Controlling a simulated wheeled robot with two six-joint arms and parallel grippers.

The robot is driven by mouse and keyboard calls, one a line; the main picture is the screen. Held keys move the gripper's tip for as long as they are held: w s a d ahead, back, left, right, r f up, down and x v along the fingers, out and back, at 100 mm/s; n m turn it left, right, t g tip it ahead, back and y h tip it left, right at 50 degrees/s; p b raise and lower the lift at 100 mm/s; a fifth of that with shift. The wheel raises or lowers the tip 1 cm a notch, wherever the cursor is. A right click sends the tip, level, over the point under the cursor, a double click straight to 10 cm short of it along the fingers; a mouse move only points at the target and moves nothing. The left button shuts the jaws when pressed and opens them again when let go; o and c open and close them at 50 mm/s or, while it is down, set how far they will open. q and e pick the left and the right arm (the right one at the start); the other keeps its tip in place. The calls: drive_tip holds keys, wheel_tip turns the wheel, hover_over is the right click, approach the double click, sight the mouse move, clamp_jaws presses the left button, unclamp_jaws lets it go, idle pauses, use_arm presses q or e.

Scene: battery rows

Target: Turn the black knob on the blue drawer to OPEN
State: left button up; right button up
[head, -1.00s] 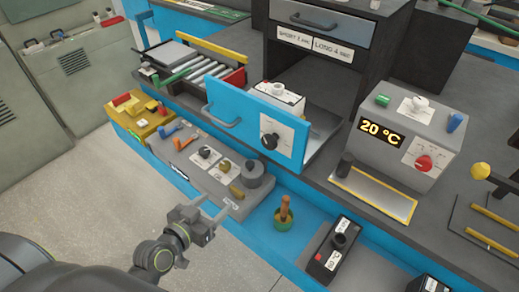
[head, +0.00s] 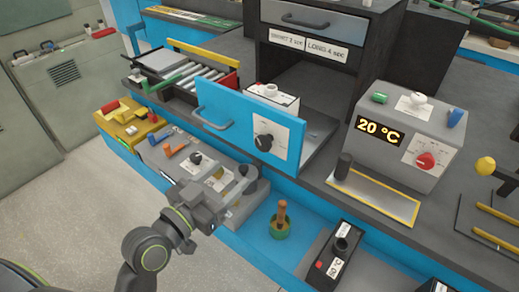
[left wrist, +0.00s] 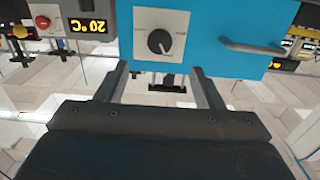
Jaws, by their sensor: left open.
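The blue drawer (head: 218,107) stands pulled out of the dark cabinet, with a blue bar handle at the left of its front. The black knob (head: 263,142) sits on a white label plate on the right part of that front. In the left wrist view, the knob (left wrist: 160,41) appears upside down with its plate, beyond the fingers; the plate's lettering is too small to read. My left gripper (head: 232,188) is open and empty, below and in front of the drawer, apart from the knob. Its two fingers (left wrist: 162,75) show in the left wrist view. My right gripper is not seen.
A grey box with a 20 °C display (head: 408,135) stands right of the drawer. Below lie a grey panel with small knobs (head: 150,155), a green-based wooden-handled tool (head: 280,222) and a black box (head: 333,258). A white-topped box (head: 272,97) shows behind the drawer front.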

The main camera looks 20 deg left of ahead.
sight(261, 146)
use_arm(q)
drive_tip(key=p+x, duration=0.2)
drive_tip(key=x, duration=1)
drive_tip(key=c, duration=1)
drive_tip(key=shift+o, duration=0.2)
